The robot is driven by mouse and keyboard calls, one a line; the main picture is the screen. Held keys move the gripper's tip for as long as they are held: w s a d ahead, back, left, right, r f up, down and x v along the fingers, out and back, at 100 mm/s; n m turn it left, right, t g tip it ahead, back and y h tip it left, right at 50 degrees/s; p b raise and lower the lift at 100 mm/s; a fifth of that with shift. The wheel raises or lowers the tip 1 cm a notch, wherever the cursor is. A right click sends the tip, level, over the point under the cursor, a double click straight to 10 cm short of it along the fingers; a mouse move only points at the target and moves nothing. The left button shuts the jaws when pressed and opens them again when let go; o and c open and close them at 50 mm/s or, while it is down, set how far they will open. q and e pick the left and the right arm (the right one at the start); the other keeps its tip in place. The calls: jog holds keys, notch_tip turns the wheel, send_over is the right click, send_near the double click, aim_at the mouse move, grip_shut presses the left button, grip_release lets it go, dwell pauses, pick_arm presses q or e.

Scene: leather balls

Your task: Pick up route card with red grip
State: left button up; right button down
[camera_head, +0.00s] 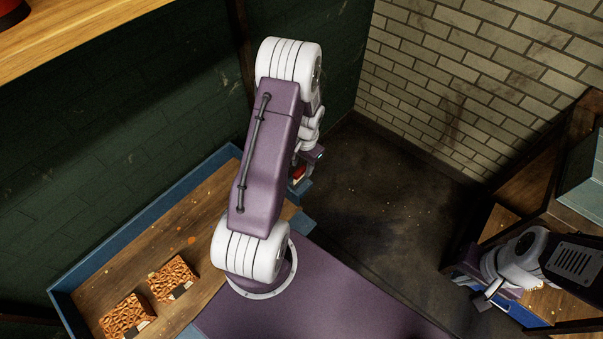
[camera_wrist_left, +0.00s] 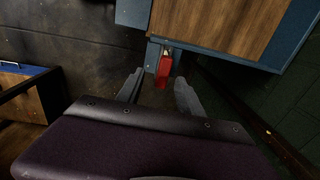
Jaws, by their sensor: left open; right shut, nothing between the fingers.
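The red grip (camera_wrist_left: 164,69) of the route card shows in the left wrist view, upright in the picture, at a blue holder (camera_wrist_left: 153,53) on the end of a wooden tray. The card's body cannot be made out. In the head view a small part of the red grip (camera_head: 299,173) shows beside my arm. My left gripper (camera_wrist_left: 158,88) is open, its two fingers on either side of the grip's line; whether they touch it cannot be told. My left arm mostly hides this gripper in the head view. My right gripper (camera_head: 487,298) is shut and empty, far off at lower right.
A blue-edged wooden tray (camera_head: 125,267) at left holds two brown patterned blocks (camera_head: 173,279). A wooden shelf (camera_head: 95,28) crosses the upper left. Wooden and blue furniture (camera_head: 540,190) stands at right. Dark floor (camera_head: 385,190) lies open between, before a brick wall (camera_head: 470,80).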

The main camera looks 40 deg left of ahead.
aim_at(300, 175)
pick_arm(q)
jog(key=shift+a+f, duration=0.2)
jog(key=shift+f, duration=0.45)
jog(key=shift+a+f, duration=0.2)
jog(key=shift+f, duration=0.4)
jog(key=f, duration=0.5)
jog(key=shift+a, duration=0.25)
grip_shut()
